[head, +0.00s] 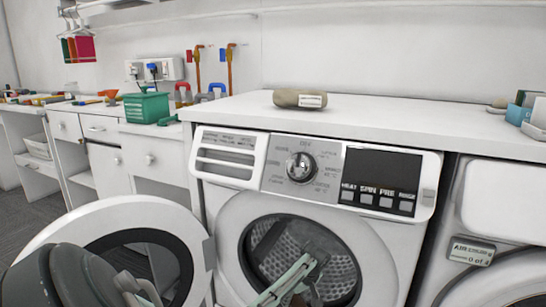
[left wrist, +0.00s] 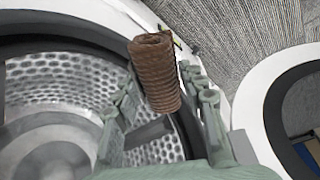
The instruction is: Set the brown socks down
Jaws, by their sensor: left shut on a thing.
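In the left wrist view, the brown socks (left wrist: 157,75) are a ribbed roll held upright between the fingers of my left gripper (left wrist: 160,108). The perforated steel drum shows behind them. In the head view, my left gripper (head: 287,284) is low at the open mouth of the middle washer (head: 232,215), with its pale green fingers in front of the drum (head: 275,252). I cannot make out the socks in the head view. My right gripper is not in view.
The washer's round door (head: 185,232) hangs open at the left, close to my left arm. A beige roll with a white label (head: 299,99) lies on the white counter (head: 400,115). A green basket (head: 147,107) stands further left. Another washer (head: 500,210) stands at the right.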

